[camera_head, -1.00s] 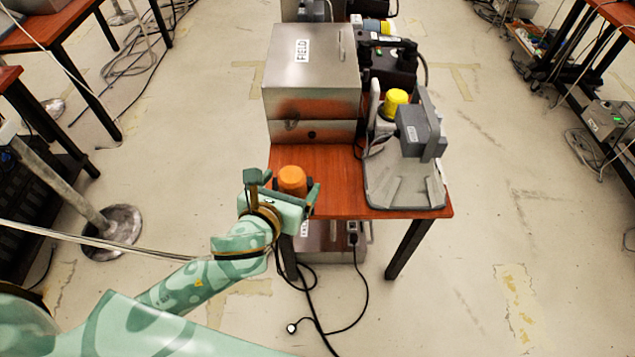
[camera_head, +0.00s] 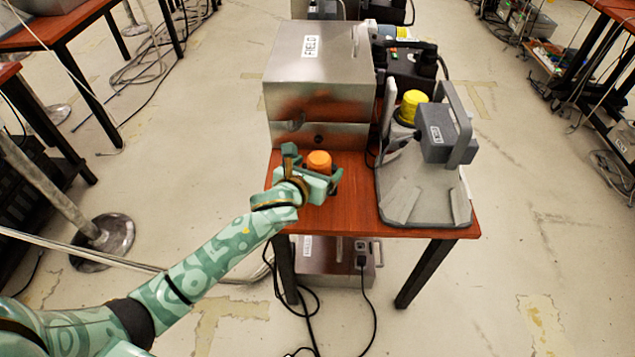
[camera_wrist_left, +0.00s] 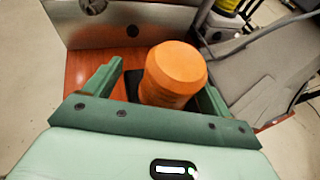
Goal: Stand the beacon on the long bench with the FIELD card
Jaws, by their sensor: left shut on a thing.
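The orange-topped beacon (camera_head: 319,162) is between the fingers of my left gripper (camera_head: 315,170), which is shut on it. They are over the front left part of the red-brown bench (camera_head: 352,200). In the left wrist view the beacon (camera_wrist_left: 177,68) stands up between the two green fingers (camera_wrist_left: 160,92), with the wooden top behind. I cannot tell whether its base touches the bench. The FIELD card (camera_head: 312,46) is on top of the metal box at the back of this bench. My right gripper is not in view.
The metal box (camera_head: 325,90) fills the back left of the bench. A grey cradle (camera_head: 415,195) with a grey block (camera_head: 445,143) takes the right side, with a yellow-topped item (camera_head: 411,103) behind. A narrow bare strip lies between them. Cables hang below.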

